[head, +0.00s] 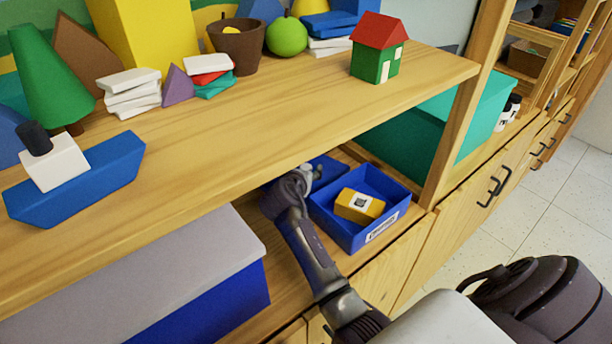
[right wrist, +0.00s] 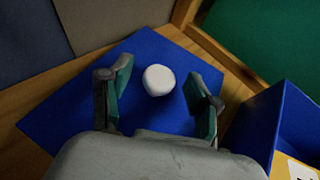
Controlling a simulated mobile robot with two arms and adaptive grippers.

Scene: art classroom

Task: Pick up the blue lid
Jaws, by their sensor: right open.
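The blue lid (right wrist: 140,113) is a flat blue square with a round white knob (right wrist: 158,80). It lies on the wooden shelf beside the blue box, and in the head view part of it (head: 328,168) shows past my right gripper. My right gripper (head: 308,176) is open, over the lid. In the right wrist view its two fingers (right wrist: 158,84) stand on either side of the knob, with a gap on both sides. The gripper body hides the near part of the lid. My left gripper is not in view.
The open blue box (head: 345,232) holds a yellow block (head: 359,206) right beside the lid. An upper shelf board (head: 270,130) with toys hangs above. A large grey-topped blue box (head: 200,265) stands left, and a green box (head: 405,145) stands behind.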

